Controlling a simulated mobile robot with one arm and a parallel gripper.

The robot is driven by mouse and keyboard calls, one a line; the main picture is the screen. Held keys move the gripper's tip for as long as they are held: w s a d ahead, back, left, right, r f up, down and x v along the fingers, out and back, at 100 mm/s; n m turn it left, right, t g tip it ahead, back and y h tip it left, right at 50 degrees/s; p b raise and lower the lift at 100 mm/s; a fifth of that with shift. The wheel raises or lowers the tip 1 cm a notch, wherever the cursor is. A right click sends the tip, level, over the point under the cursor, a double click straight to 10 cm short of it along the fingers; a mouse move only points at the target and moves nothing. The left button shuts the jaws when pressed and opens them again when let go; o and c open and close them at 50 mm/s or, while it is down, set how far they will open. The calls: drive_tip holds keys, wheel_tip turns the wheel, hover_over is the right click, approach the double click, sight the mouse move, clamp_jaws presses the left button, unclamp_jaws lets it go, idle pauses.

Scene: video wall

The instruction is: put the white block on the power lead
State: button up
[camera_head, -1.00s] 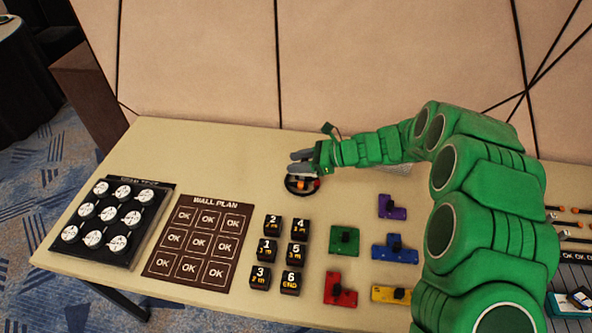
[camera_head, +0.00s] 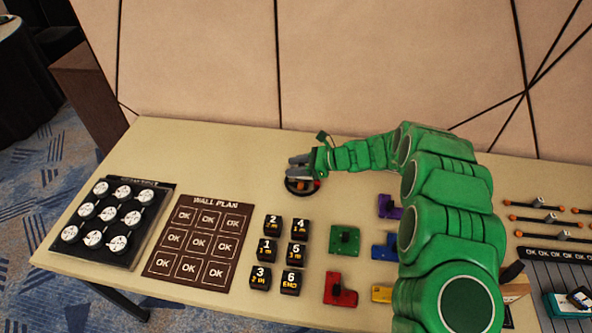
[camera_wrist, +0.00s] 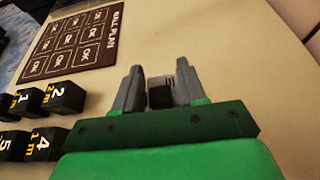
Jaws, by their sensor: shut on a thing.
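My gripper (camera_head: 301,168) is above the back middle of the table, its fingers pointing left. In the wrist view its two grey fingers (camera_wrist: 155,92) are shut on a small pale, ridged block (camera_wrist: 164,81) with a dark knob (camera_wrist: 159,97). It appears to be the white block; most of it is hidden. At the right, several dark leads with orange ends lie side by side, among them a back lead (camera_head: 519,200) and a front lead (camera_head: 525,233). Small pale pieces sit on them. I cannot tell which is the power lead.
A black round dish (camera_head: 291,188) with orange bits lies just below my gripper. The wall plan board (camera_head: 168,232), black numbered blocks (camera_head: 273,225) and coloured pieces (camera_head: 344,240) occupy the front. A tray of white discs (camera_head: 76,250) stands left. The back left is clear.

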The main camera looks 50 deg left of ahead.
drive_tip(key=shift+f, duration=0.95)
drive_tip(key=o, duration=1.1)
drive_tip(key=shift+f, duration=0.1)
drive_tip(key=shift+c, duration=0.2)
drive_tip(key=shift+w+d+r, duration=0.15)
drive_tip(key=shift+r, duration=0.05)
drive_tip(key=v, duration=1.1)
drive_tip(key=shift+w+d, duration=0.25)
